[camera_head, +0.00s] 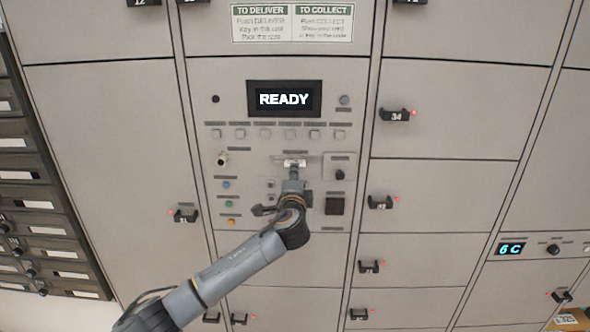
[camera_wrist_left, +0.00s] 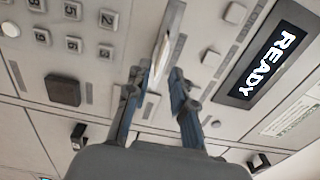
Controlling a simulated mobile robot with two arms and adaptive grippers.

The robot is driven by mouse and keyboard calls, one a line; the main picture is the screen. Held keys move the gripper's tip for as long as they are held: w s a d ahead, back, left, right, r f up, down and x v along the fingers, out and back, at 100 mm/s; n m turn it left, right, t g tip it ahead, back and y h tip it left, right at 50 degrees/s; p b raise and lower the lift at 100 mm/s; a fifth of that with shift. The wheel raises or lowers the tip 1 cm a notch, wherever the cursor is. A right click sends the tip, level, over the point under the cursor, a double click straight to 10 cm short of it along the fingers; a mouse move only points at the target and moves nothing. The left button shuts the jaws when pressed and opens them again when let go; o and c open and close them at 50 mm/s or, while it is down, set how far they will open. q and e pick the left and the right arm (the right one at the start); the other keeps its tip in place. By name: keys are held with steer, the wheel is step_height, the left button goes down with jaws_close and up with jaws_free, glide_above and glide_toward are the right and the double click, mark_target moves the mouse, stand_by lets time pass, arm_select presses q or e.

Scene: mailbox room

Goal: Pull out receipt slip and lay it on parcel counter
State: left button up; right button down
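A white receipt slip (camera_wrist_left: 158,62) sticks out of a narrow slot in the locker's control panel, below the READY screen. In the head view the slip (camera_head: 294,163) shows as a small white strip just above my left gripper (camera_head: 293,177). In the left wrist view my left gripper (camera_wrist_left: 157,88) has its two fingers apart, one on either side of the slip, with a visible gap. Whether a finger touches the slip cannot be told. The parcel counter is not in view. My right gripper is not in view.
The READY screen (camera_head: 283,99) sits above a row of square buttons. A keypad (camera_wrist_left: 75,28) and a dark square block (camera_wrist_left: 62,90) lie beside the slot. Locker doors with protruding dark handles (camera_head: 397,115) surround the panel. Dark mail slots (camera_head: 40,200) stand at the left.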

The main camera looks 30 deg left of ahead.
mark_target(295, 159)
arm_select(q)
steer(key=shift+b+x, duration=0.85)
steer(key=shift+x, duration=2.15)
jaws_close()
steer(key=shift+s+d, duration=0.1)
